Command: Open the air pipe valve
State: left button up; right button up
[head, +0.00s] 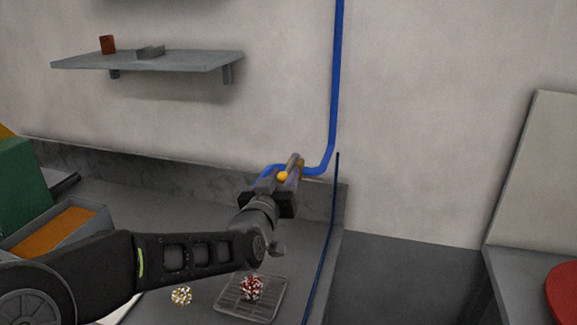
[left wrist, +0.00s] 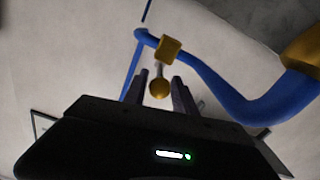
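The blue air pipe (head: 337,90) runs down the wall and bends left behind my left gripper (head: 281,178). In the left wrist view the pipe (left wrist: 215,88) carries a brass valve block (left wrist: 170,48) with a short stem ending in a round yellow knob (left wrist: 159,89). The knob also shows in the head view (head: 283,176), at my left gripper's fingers. In the left wrist view the two fingers of my left gripper (left wrist: 160,92) stand apart on either side of the knob, with a narrow gap showing on each side. My right gripper is not in view.
A grey counter (head: 110,190) holds a wire rack (head: 270,308) with a red-and-white ball (head: 252,288), and a yellow-and-white ball (head: 181,296) beside it. A wall shelf (head: 190,62) is at upper left. A red round object (head: 563,293) is at far right.

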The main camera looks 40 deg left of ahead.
aim_at(289, 167)
pick_arm(q)
jog(key=shift+x, duration=1.9)
jog(key=shift+c, duration=0.5)
grip_shut()
